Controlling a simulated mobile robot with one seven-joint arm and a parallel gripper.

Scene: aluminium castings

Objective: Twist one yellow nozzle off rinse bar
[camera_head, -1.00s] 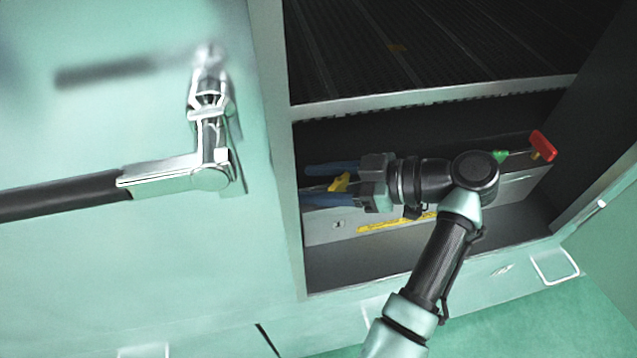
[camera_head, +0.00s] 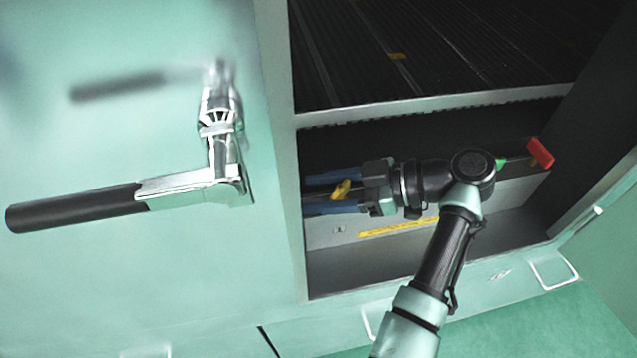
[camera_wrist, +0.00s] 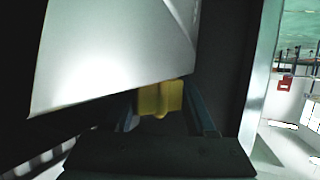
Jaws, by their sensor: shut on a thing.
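A yellow nozzle (camera_head: 341,189) sits between the two blue fingers of my gripper (camera_head: 314,194) in the head view. The fingers point left inside the open lower compartment, one above and one below the nozzle. In the wrist view the yellow nozzle (camera_wrist: 160,98) lies between the fingers (camera_wrist: 165,118), below a large pale metal surface. My gripper is shut on it. The rinse bar is mostly hidden by my gripper and arm. A thin rod with a green piece (camera_head: 500,164) and a red handle (camera_head: 541,153) shows to the right of my wrist.
A pale door with a black-gripped lever handle (camera_head: 80,207) stands left of the opening. A metal ledge (camera_head: 430,104) crosses above the compartment, below a dark ribbed surface (camera_head: 450,50). A light box with a yellow strip (camera_head: 395,228) lies under my gripper.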

